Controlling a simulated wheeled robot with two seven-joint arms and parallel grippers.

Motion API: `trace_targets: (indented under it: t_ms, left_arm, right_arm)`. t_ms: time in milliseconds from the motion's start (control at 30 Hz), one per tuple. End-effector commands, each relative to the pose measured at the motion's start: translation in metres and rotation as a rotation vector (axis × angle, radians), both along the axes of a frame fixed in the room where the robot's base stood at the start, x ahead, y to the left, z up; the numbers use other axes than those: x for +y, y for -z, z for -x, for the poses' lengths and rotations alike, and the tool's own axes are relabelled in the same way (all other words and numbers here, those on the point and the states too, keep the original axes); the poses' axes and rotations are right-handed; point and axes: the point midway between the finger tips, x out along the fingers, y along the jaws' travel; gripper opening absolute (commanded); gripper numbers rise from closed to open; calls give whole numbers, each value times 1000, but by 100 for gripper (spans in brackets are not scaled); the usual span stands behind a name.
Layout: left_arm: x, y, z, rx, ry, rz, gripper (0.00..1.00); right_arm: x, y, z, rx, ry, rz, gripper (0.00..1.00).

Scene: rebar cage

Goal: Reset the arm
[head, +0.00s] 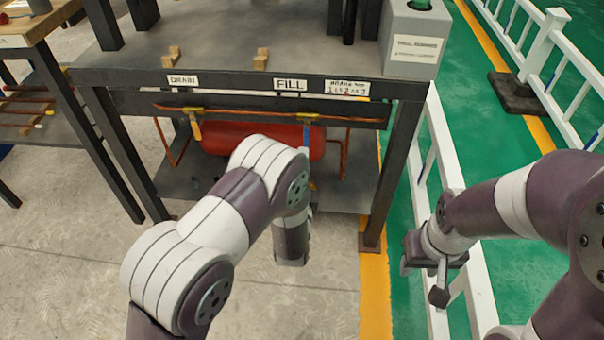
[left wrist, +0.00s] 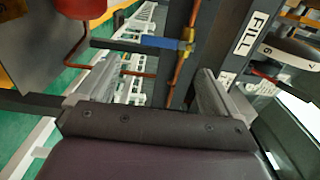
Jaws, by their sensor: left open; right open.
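My right gripper (head: 433,275) is open and empty in the head view, low and in front of the white railing, clear of the bench. My left arm reaches up from the bottom middle and bends down in front of the bench; it mostly hides its own gripper in the head view. In the left wrist view my left gripper (left wrist: 152,82) is open, its two fingers wide apart with nothing held. The fill valve's blue handle (left wrist: 160,42) appears beyond and between the fingers, apart from them. The handle also shows in the head view (head: 307,134), just above the left arm.
A wooden table (head: 25,28) is at left. White railing (head: 470,280) runs at right. Floor before the bench is open.

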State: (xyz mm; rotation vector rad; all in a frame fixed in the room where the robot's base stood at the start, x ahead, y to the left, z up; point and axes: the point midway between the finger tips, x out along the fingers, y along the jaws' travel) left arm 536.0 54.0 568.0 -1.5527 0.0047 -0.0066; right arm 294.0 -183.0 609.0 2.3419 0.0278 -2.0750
Motion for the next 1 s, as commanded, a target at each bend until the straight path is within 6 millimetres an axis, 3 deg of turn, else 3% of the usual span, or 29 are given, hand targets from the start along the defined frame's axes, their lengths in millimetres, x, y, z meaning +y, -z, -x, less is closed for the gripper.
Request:
trace_targets:
  t_ms: [600,667,700,800,833,900,1000]
  left_arm:
    - [0,0,-1,1,0,22,95]
    - [0,11,-1,53,0,104,95]
    - [-2,31,2,150,1,198,95]
    - [-7,92,38,539,-61,478,95]
    - [-7,103,53,664,-113,572,95]
    - [2,109,90,912,-285,764,95]
    - [25,91,144,1142,-572,943,95]
  right_arm:
    - [0,0,0,0,0,0,43]
    - [0,0,0,0,0,0,43]
    - [0,0,0,0,0,0,43]
    - [0,-1,0,0,0,0,43]
    - [0,-1,0,0,0,0,43]
    - [0,0,0,0,0,0,43]
    - [0,0,0,0,0,0,43]
